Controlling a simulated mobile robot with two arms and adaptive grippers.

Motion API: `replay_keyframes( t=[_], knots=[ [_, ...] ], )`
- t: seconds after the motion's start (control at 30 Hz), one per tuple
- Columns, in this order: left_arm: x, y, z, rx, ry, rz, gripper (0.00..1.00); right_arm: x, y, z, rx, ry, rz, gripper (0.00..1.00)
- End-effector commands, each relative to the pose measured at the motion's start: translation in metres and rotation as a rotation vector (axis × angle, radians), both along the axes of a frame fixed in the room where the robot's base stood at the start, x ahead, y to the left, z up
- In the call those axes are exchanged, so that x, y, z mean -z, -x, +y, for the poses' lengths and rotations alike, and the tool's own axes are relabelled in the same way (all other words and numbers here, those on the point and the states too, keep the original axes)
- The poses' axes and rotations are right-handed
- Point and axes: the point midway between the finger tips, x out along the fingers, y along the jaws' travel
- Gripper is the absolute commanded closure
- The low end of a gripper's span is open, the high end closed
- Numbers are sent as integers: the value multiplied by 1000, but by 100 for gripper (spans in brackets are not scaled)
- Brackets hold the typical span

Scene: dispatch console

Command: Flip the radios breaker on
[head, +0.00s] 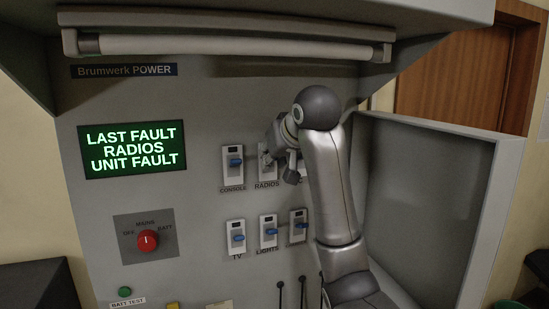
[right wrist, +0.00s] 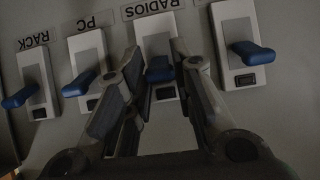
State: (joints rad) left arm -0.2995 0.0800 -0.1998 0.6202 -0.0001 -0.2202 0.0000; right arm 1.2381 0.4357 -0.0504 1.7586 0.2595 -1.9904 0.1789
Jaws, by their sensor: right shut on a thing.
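The radios breaker (head: 267,175) is a white plate above the RADIOS label, in the upper row of the grey panel; my right gripper hides much of it. In the right wrist view, upside down, the radios breaker's blue lever (right wrist: 160,69) lies between my right gripper's fingers (right wrist: 157,60), which are closed in on it from both sides. In the head view my right gripper (head: 274,157) is up against this breaker. I cannot tell the lever's exact position. The display (head: 133,149) reads LAST FAULT RADIOS UNIT FAULT. My left gripper is out of view.
The console breaker (head: 232,176) is close at the left of radios; the PC breaker (right wrist: 88,70) is its other neighbour. A lower row holds the TV breaker (head: 236,246) and lights breakers (head: 268,241). A red knob (head: 147,240) is lower left. A grey side wall (head: 440,190) stands right.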

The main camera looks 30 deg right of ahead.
Motion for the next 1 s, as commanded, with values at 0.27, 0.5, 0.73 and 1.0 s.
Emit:
replay_keyframes(
  t=[0.27,0.5,0.73,1.0],
  knots=[
    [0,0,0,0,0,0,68,0,-1,0,0,-7,28,100],
    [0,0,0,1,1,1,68,0,-1,0,0,-7,27,100],
    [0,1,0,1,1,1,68,-1,-1,0,0,-6,26,55],
    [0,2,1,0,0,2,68,-1,-1,0,0,-6,24,55]
  ],
)
